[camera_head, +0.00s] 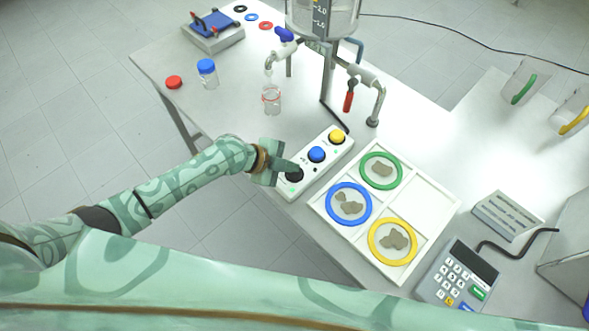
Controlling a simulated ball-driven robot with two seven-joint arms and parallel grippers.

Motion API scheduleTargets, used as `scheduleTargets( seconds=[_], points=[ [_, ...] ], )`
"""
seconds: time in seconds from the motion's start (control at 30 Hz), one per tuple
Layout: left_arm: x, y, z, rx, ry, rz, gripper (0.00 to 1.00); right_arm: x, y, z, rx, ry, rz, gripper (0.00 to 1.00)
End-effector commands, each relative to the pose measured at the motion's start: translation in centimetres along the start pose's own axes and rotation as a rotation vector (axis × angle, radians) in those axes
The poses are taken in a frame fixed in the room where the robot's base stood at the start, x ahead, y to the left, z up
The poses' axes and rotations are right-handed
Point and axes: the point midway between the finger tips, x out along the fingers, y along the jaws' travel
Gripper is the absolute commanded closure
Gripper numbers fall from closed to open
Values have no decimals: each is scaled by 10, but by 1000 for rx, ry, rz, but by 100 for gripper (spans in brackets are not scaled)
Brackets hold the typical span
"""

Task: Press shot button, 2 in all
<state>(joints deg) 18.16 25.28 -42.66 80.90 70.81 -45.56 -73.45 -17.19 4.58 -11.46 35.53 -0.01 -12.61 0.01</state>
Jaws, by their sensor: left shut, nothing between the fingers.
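A white button box (326,160) stands on the table near its front edge. It has a yellow button (337,136), a blue button (317,154) and a black button (295,174) in a row. The labels are too small to read, so I cannot tell which one is the shot button. My left gripper (292,167) is shut and empty, with its fingertips at the black button, partly covering it. I cannot tell whether they touch or press it. My right gripper is out of view.
A glass reactor (322,18) with blue and red taps stands behind, with a small glass jar (271,99) below one outlet. A white tray (432,205) with coloured rings and grey pieces lies right of the box. A keypad device (458,277) is at the lower right.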

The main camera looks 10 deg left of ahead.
Motion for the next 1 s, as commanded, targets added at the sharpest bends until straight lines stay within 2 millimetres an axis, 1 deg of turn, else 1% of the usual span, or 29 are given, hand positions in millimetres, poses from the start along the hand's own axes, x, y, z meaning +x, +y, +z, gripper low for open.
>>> scheduleTargets(
  seconds=[0.27,0.6,1.0],
  points=[
    [-1,0,0,0,-1,1,100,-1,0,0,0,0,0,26],
    [-12,-8,-9,1,-1,0,100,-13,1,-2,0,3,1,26],
    [-13,-9,-10,0,0,1,100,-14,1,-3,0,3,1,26]
  ],
)
